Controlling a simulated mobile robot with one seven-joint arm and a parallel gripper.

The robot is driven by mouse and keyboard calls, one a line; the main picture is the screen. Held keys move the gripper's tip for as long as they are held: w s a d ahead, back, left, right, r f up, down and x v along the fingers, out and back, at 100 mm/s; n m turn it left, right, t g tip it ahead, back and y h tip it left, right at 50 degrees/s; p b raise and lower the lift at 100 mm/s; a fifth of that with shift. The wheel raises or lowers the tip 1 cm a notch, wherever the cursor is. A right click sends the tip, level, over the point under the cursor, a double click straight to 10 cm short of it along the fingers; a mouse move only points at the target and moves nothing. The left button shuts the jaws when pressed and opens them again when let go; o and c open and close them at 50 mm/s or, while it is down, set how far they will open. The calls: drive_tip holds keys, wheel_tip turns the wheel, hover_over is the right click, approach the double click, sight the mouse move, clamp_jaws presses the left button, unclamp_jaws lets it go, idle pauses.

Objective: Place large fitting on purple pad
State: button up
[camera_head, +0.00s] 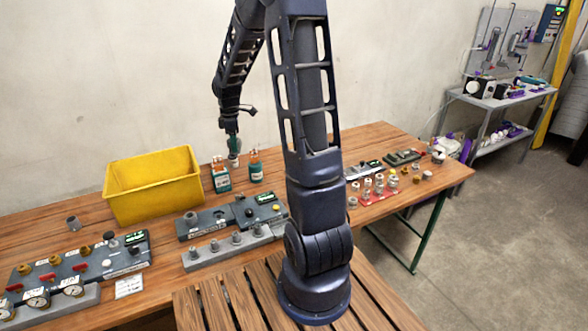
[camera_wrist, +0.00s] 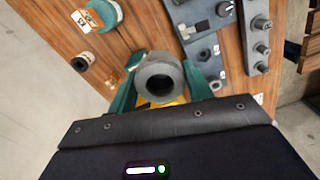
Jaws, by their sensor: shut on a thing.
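My gripper (camera_head: 232,144) hangs above the back of the wooden table, right of the yellow bin. In the wrist view its teal fingers (camera_wrist: 160,88) are shut on a large grey fitting (camera_wrist: 158,77), a thick ring with a dark round opening facing the camera. In the head view the fitting (camera_head: 234,160) is small below the fingers and appears to be above the table. I cannot make out a purple pad in either view.
The yellow bin (camera_head: 153,187) stands at the left. Two teal bottles, one left (camera_head: 221,179) and one right (camera_head: 256,166), stand near my gripper. Panels with fittings (camera_head: 232,215) lie in front. A red rack (camera_head: 376,189) and small parts are at the right.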

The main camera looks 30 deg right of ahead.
drive_tip(key=w+d, duration=0.3)
drive_tip(key=d, duration=1.1)
drive_tip(key=w+d, duration=0.3)
drive_tip(key=d, duration=1.1)
drive_tip(key=f, duration=1.8)
drive_tip(key=shift+s+d+f, duration=0.2)
drive_tip(key=shift+s+f, duration=0.05)
drive_tip(key=shift+f, duration=0.15)
drive_tip(key=shift+f, duration=0.15)
drive_tip(key=o, duration=1)
